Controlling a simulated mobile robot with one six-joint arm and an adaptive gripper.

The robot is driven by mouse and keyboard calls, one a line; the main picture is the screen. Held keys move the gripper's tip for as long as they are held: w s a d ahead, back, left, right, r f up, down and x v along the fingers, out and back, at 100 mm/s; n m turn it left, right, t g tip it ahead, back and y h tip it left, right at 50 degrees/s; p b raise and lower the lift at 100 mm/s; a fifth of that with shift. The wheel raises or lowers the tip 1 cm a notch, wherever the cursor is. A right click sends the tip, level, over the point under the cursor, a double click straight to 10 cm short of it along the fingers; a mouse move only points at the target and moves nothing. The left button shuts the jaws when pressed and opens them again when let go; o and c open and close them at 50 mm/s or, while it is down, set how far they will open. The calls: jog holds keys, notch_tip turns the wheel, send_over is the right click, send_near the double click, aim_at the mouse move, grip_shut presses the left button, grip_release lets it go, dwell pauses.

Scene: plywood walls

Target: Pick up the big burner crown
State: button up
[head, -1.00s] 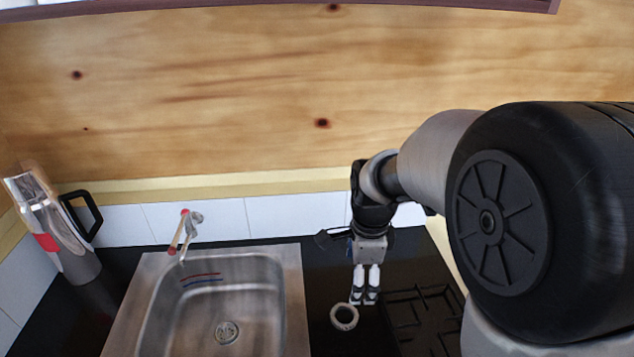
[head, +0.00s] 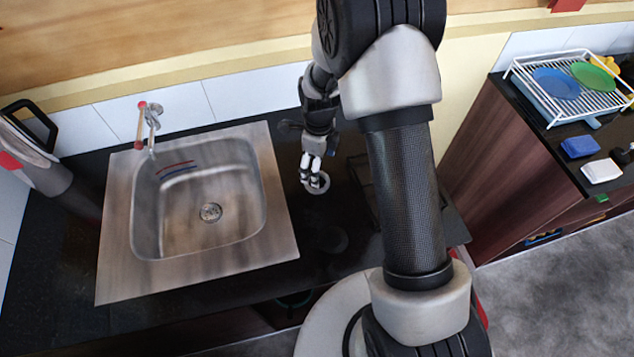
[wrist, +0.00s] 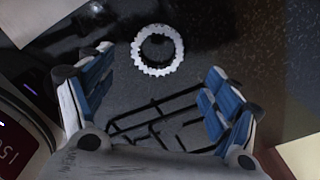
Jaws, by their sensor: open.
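The big burner crown, a pale toothed ring (wrist: 157,50), lies on the dark counter. In the wrist view it shows at the top middle, beyond the fingertips and between their lines. My gripper (wrist: 160,85) is open with nothing between its blue-padded fingers. In the head view the ring (head: 318,184) lies right at my gripper's (head: 310,178) fingertips, and the fingers hide part of it. Whether they touch it cannot be told.
A steel sink (head: 280,225) with a tap (head: 150,125) is left of the ring. A black hob grate (wrist: 150,125) lies close to the ring. A white dish rack (head: 530,75) with plates stands on the far-right counter. A steel kettle-like vessel (head: 45,175) stands at far left.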

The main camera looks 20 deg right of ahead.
aim_at(314, 191)
jog(key=f, duration=0.2)
jog(key=a+f+b, duration=0.1)
jog(key=f, duration=0.2)
jog(key=shift+w+f, duration=0.15)
jog(key=shift+f, duration=0.6)
jog(key=shift+c, duration=0.6)
jog(key=c, duration=1)
jog(key=shift+r, duration=0.1)
jog(key=shift+c, duration=0.2)
